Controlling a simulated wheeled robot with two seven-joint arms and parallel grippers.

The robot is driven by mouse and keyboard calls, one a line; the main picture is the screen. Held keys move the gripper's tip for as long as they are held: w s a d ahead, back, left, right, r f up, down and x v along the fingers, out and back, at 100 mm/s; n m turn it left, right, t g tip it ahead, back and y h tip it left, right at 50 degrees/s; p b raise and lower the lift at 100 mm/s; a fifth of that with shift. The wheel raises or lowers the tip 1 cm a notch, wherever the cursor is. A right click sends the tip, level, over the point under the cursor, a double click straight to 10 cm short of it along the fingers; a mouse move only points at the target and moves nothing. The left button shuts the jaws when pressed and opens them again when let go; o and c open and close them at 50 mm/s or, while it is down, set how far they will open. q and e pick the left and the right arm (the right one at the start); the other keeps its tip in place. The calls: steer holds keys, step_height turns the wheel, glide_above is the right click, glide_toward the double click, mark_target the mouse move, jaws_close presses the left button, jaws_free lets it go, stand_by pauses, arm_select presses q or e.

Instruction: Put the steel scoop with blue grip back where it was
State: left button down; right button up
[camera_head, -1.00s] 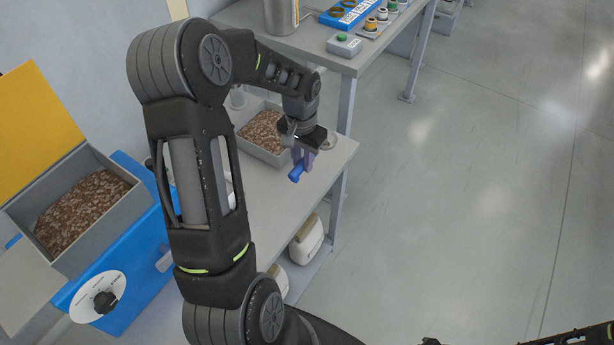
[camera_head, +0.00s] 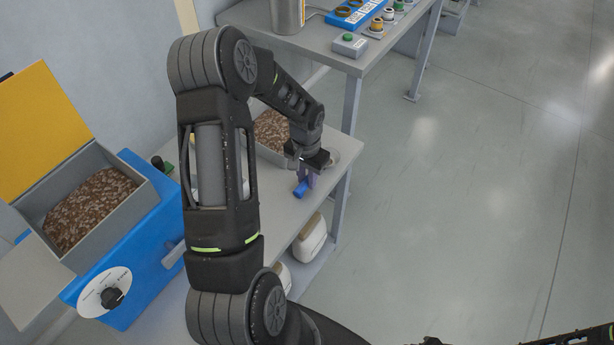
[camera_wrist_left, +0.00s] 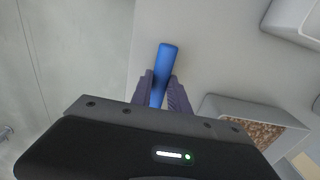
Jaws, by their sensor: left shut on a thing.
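My left gripper (camera_head: 306,178) is over the right end of the grey bench (camera_head: 262,212), in front of the tray of brown pellets. It is shut on the blue grip (camera_head: 300,189) of the scoop. In the left wrist view the blue grip (camera_wrist_left: 166,58) sticks out between the two dark fingers (camera_wrist_left: 160,92). The scoop's steel part is not seen in either view. I cannot tell whether the grip touches the bench top. My right gripper is not in view.
A blue machine (camera_head: 150,262) with an open pellet hopper stands left. White containers (camera_head: 309,238) are below the bench top.

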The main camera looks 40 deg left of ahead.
arm_select(q)
steer(key=shift+f, duration=0.2)
steer(key=c, duration=1.3)
jaws_free()
steer(key=shift+r, duration=0.1)
steer(key=shift+o, duration=0.2)
steer(key=shift+r, duration=0.1)
steer(key=shift+r, duration=0.2)
step_height(320, 180, up, 12)
steer(key=b, duration=0.2)
steer(key=shift+s, duration=0.15)
steer(key=shift+f, duration=0.15)
